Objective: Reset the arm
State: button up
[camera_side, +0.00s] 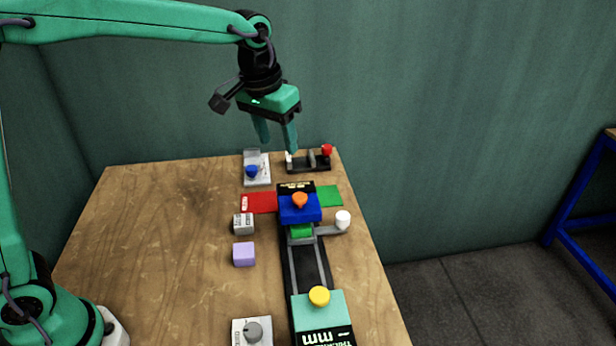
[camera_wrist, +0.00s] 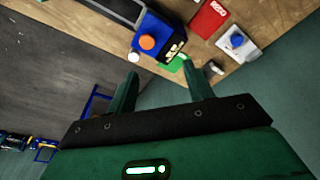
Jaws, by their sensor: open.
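My gripper (camera_side: 276,138) hangs in the air over the far end of the wooden table, fingers pointing down, apart and empty. In the wrist view my gripper (camera_wrist: 162,80) shows two spread green fingers with nothing between them. The press stands on the table below and nearer the camera. It has a blue block with an orange knob (camera_side: 300,200), a black rail, a white-tipped side lever (camera_side: 342,220) and a teal end block with a yellow knob (camera_side: 319,296). The blue block (camera_wrist: 152,32) also shows in the wrist view.
A red pad (camera_side: 260,203) and a green pad (camera_side: 330,196) flank the press. A grey cube (camera_side: 243,223), a lilac cube (camera_side: 244,254), a grey-knob box (camera_side: 252,332), a blue-knob box (camera_side: 256,170) and a red-knob device (camera_side: 310,160) stand around. The table's left side is clear.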

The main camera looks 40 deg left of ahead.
jog(key=s+a+t, duration=0.1)
jog(key=s+a, duration=0.4)
jog(key=s, duration=0.6)
jog(key=s+a+t, duration=0.2)
jog(key=s+a, duration=0.2)
jog(key=s, duration=0.8)
jog(key=shift+a, duration=0.35)
